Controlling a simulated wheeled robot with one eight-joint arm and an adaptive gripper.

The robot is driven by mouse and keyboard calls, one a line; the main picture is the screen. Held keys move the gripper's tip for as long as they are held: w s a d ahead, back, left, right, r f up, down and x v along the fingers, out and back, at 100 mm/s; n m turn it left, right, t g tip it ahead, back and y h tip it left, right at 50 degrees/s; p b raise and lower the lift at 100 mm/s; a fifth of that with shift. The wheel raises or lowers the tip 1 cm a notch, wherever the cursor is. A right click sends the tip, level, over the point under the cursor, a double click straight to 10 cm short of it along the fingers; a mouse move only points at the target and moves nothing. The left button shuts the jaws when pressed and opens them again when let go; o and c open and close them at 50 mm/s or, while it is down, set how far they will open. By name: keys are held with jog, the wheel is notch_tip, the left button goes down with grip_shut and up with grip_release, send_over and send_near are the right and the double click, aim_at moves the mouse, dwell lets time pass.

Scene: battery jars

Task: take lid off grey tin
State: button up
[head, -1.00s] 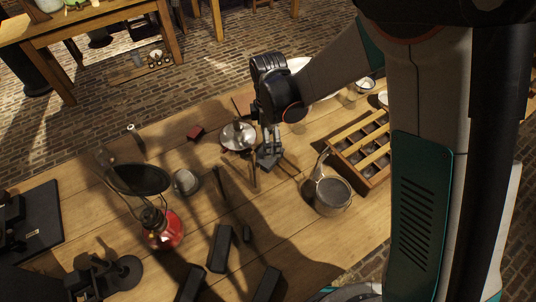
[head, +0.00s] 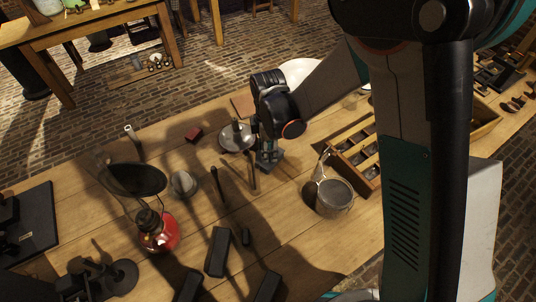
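My gripper (head: 268,157) points down over the middle of the workbench, just right of a round silver dish-like piece (head: 236,147) with a dark knob. Its fingers are small and dark here, and I cannot tell whether they are open or hold anything. A small round grey container (head: 183,184) stands left of the gripper, beside the red lamp. A larger grey pot (head: 334,199) with a raised handle stands to the right and nearer. I cannot tell for certain which of these is the grey tin or whether a separate lid sits on it.
A red lantern (head: 159,232) with a dark disc above it stands at left. A slatted wooden crate (head: 372,172) is at right, partly behind my arm. Dark blocks (head: 219,251) lie near the front.

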grip_shut()
jog(key=shift+r, duration=0.1)
